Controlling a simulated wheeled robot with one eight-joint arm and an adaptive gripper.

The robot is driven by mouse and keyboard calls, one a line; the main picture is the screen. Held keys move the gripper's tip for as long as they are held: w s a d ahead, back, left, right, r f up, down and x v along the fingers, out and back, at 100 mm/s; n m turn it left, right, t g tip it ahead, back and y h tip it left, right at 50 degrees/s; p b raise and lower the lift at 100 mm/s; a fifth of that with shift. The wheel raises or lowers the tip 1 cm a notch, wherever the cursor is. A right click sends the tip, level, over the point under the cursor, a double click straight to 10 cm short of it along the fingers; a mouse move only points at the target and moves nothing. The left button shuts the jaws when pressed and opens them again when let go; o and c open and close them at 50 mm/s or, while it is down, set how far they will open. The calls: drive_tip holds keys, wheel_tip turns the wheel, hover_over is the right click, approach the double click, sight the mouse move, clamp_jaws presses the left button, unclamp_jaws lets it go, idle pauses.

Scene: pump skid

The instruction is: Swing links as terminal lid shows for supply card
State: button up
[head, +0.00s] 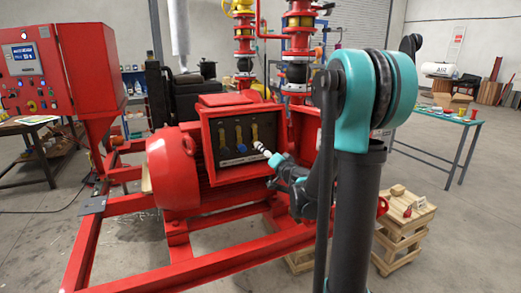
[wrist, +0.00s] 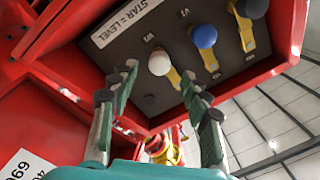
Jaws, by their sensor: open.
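The open red terminal box (head: 243,108) sits on the red motor (head: 174,170). Its dark panel holds three brass links, roughly upright in the head view. In the wrist view their knobs are white (wrist: 159,62), blue (wrist: 204,36) and dark (wrist: 252,7). The blue knob (head: 241,149) also shows in the head view. A plate (wrist: 125,22) on the panel reads "STAR = LEVEL". A white card (wrist: 26,165), upside down and cut off, shows "690" and part of another number. My gripper (wrist: 160,92) is open, its fingers before the white-knobbed link, apparently touching nothing.
A red control cabinet (head: 72,68) stands at the left, beside a table. Red skid rails (head: 135,203) run across the floor. Red pipework (head: 298,40) rises behind the box. A wooden pallet stack (head: 405,228) and a workbench (head: 440,118) stand at the right.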

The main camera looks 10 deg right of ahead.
drive_tip(key=v, duration=0.6)
